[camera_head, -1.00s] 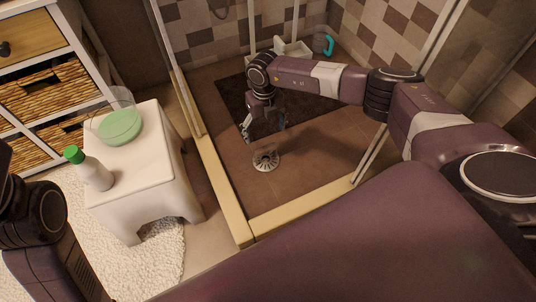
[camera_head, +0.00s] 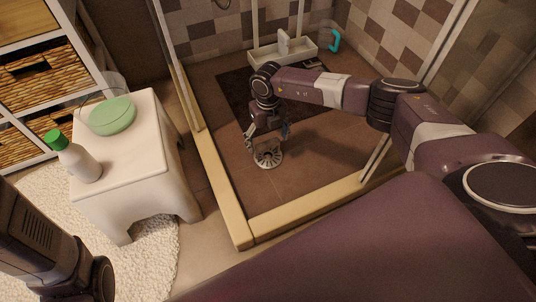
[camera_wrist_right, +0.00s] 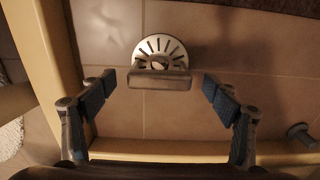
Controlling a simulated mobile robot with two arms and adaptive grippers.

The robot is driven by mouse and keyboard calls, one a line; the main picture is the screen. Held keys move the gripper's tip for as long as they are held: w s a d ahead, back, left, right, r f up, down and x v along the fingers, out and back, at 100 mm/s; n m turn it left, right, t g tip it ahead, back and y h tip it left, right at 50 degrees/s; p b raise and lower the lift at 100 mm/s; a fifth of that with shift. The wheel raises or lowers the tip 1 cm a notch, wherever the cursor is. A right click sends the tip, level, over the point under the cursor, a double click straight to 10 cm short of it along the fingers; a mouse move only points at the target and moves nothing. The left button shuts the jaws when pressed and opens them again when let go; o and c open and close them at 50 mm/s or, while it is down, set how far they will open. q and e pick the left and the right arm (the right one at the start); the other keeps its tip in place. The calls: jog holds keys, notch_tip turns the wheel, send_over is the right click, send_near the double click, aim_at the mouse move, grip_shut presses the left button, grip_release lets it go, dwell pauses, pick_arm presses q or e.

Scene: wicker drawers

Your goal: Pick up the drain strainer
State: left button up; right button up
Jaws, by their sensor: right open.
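The drain strainer (camera_head: 268,158) is a round, slotted metal disc on the brown tile floor of the shower. It also shows in the right wrist view (camera_wrist_right: 172,46), at the top middle, with a grey bar (camera_wrist_right: 158,81) in front of its near edge. I cannot tell whether the bar belongs to the strainer. My right gripper (camera_head: 266,137) is open just above the strainer. In the right wrist view its two blue-padded fingers (camera_wrist_right: 158,84) are wide apart and empty, on either side of the bar. My left arm shows at lower left, but its gripper is out of view.
A pale raised sill (camera_head: 232,208) edges the shower. A dark mat (camera_head: 233,92) and a white caddy (camera_head: 262,56) lie behind the gripper. A white stool (camera_head: 140,165) with a green-filled bowl (camera_head: 112,116) and a green-capped bottle (camera_head: 78,160) stands left. Floor around the strainer is clear.

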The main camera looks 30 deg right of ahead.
notch_tip(320, 180, down, 3)
jog(key=shift+s+f+b, duration=0.1)
jog(key=shift+f+b, duration=0.1)
jog(key=shift+b, duration=0.8)
jog(key=shift+r, duration=0.1)
jog(key=c, duration=1.3)
